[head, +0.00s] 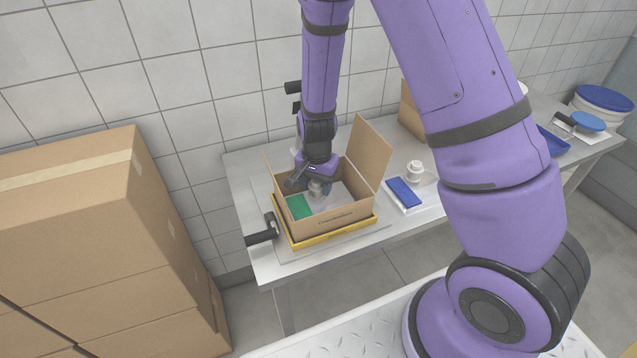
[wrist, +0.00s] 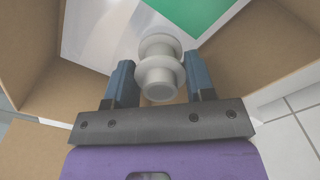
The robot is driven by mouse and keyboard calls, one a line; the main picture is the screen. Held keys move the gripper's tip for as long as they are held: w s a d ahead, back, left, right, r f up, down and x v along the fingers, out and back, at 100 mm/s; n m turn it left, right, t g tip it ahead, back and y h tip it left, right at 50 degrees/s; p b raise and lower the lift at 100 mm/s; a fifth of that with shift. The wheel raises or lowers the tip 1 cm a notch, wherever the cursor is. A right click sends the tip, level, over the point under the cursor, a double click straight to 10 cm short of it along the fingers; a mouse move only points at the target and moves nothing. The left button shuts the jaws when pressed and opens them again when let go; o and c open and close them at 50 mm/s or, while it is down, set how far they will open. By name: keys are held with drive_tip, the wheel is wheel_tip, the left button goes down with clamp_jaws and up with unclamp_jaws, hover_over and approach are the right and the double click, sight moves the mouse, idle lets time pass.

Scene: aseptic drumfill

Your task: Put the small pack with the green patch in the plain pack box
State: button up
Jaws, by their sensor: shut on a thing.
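The small pack (head: 298,207) with the green patch lies inside an open cardboard box (head: 338,219). In the wrist view its silvery film (wrist: 103,30) and green patch (wrist: 190,12) show beyond my fingers. My gripper (head: 316,188) reaches down into the box and is shut on the pack's pale grey spout (wrist: 160,72), which sits between the two blue-grey fingertips. The box has raised flaps and dark print on its front wall, too small to read. Whether the pack rests on the box floor is unclear.
The box stands in a yellow frame (head: 335,238) on a metal table. A pack with a blue patch (head: 404,193) and a white spout piece (head: 415,170) lie to its right. Another cardboard box (head: 411,122) stands behind, partly hidden by my arm. Large cartons (head: 90,230) are stacked left.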

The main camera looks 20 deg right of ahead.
drive_tip(key=shift+f, duration=0.1)
drive_tip(key=o, duration=0.9)
drive_tip(key=s+d+r+n+t, duration=0.1)
drive_tip(key=s+r, duration=0.2)
drive_tip(key=r, duration=0.7)
drive_tip(key=s+d+r+n+t+y, duration=0.1)
drive_tip(key=s+d+r+n, duration=0.15)
drive_tip(key=r, duration=0.75)
drive_tip(key=s+r+n, duration=0.1)
drive_tip(key=s+r, duration=0.3)
drive_tip(key=r, duration=0.5)
drive_tip(key=s+d+r+n+t, duration=0.1)
drive_tip(key=s+r+n, duration=0.1)
drive_tip(key=s+r, duration=0.2)
drive_tip(key=s+d+r+n+t+h, duration=0.1)
drive_tip(key=s+r, duration=0.3)
drive_tip(key=s, duration=0.6)
drive_tip(key=shift+s+d+r+n+t, duration=0.25)
drive_tip(key=shift+d+r+n+t, duration=0.1)
drive_tip(key=shift+d+n+t, duration=0.35)
